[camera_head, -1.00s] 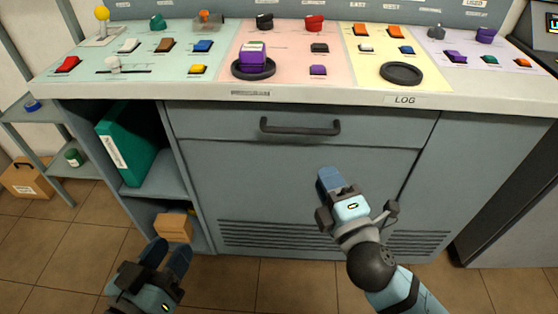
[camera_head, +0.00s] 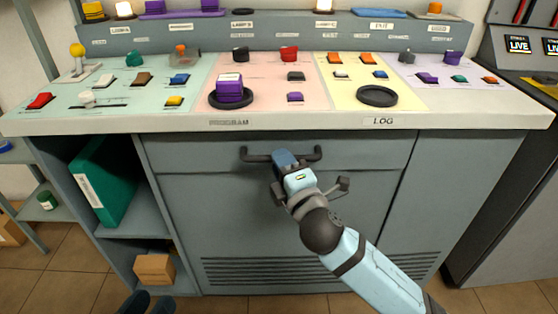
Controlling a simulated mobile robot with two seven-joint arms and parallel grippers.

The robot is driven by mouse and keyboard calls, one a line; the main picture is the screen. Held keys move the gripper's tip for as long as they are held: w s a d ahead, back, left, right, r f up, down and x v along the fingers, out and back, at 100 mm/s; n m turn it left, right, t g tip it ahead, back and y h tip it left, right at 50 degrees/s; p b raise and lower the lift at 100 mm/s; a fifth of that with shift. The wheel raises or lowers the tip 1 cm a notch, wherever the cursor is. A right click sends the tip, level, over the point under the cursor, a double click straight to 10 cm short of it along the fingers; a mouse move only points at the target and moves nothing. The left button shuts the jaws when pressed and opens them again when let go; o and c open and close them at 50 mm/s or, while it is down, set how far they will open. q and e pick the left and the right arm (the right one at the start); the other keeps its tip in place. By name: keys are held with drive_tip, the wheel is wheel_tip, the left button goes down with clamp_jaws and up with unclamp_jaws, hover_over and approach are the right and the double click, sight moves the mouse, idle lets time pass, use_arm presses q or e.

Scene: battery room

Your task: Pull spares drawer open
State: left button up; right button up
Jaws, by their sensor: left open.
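The drawer (camera_head: 370,153) is a wide grey front under the console top, and it sits flush with the cabinet. Its dark bar handle (camera_head: 257,156) runs across the middle of the front. I cannot tell whether the fingers are closed on the bar.
The console top (camera_head: 450,120) above the drawer carries coloured switches and a purple block (camera_head: 230,88) on a round black pad. Open shelves at left hold a green binder (camera_head: 104,182) and a small cardboard box (camera_head: 154,268).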

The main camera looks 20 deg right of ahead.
drive_tip(key=shift+w+a+r, duration=0.1)
drive_tip(key=shift+w, duration=0.55)
use_arm(q)
drive_tip(key=shift+w+a+r, duration=0.1)
drive_tip(key=shift+w+r, duration=0.1)
drive_tip(key=shift+r, duration=0.1)
use_arm(e)
drive_tip(key=shift+w, duration=0.15)
clamp_jaws()
use_arm(q)
drive_tip(key=shift+s, duration=0.1)
